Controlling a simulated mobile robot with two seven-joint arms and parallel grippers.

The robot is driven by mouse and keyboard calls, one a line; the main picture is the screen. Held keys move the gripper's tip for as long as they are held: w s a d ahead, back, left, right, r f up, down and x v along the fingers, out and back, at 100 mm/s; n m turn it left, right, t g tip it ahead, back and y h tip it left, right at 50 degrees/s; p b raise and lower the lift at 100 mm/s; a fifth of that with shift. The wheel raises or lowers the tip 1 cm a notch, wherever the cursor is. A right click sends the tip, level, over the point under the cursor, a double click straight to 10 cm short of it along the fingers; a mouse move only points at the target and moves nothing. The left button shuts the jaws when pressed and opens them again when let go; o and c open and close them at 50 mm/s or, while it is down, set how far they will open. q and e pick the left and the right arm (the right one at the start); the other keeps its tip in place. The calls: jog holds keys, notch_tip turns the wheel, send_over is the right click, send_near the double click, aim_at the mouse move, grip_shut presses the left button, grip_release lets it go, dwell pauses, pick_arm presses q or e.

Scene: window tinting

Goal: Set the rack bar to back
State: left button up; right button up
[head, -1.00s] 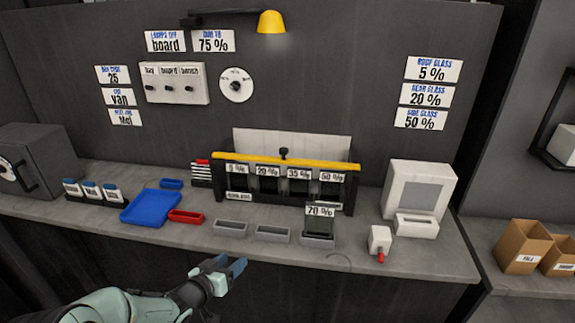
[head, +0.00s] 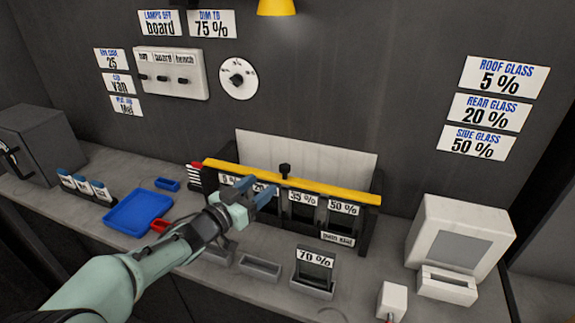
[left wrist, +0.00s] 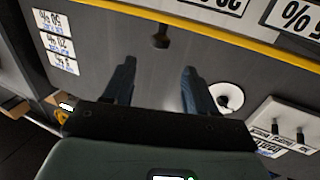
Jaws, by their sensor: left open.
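The rack bar (head: 330,192) is a long yellow bar along the top of a dark rack (head: 365,235) with percent-labelled slots. A black knob (head: 285,170) stands at its middle. My left gripper (head: 257,190) is open and empty in front of the rack, a little left of the knob, and covers part of the labels. In the left wrist view the yellow bar (left wrist: 225,33) crosses the top. The knob (left wrist: 161,38) shows there beyond and between the two spread fingers (left wrist: 158,82), apart from them. My right gripper is not in view.
A white panel (head: 310,152) stands behind the rack. In front are small grey trays (head: 260,268), one with a 70 % card (head: 315,258). A blue tray (head: 138,212) lies left and a white device (head: 462,240) stands right. A yellow lamp (head: 276,6) hangs above.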

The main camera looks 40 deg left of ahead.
aim_at(281, 170)
pick_arm(q)
jog(key=w+p, duration=0.1)
jog(key=w, duration=0.9)
jog(key=shift+w, duration=0.35)
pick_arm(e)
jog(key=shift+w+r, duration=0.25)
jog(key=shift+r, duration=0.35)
